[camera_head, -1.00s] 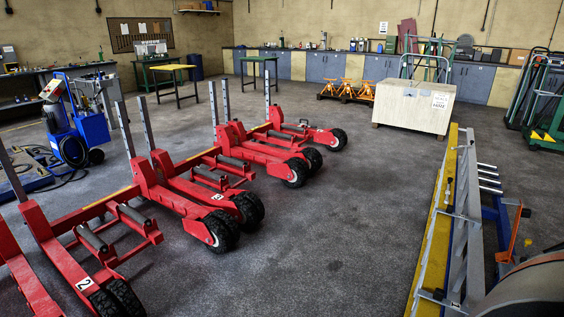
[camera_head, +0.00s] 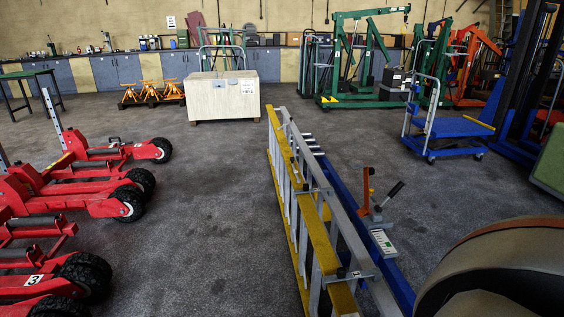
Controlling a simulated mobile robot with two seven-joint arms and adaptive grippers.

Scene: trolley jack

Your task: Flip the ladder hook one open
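A yellow and silver ladder (camera_head: 322,243) lies on its side on the floor, running from the centre of the view down to the bottom edge. Small metal brackets (camera_head: 350,276) sit across its near part, and another fitting (camera_head: 322,191) is farther along. I cannot tell which of these is hook one or whether it is open. Neither of my grippers shows in the view.
A blue beam with an orange lever (camera_head: 367,188) lies along the ladder's right side. Red wheeled jacks (camera_head: 75,195) stand left, a wooden crate (camera_head: 222,97) behind, a blue trolley (camera_head: 448,127) at back right. Floor between jacks and ladder is clear.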

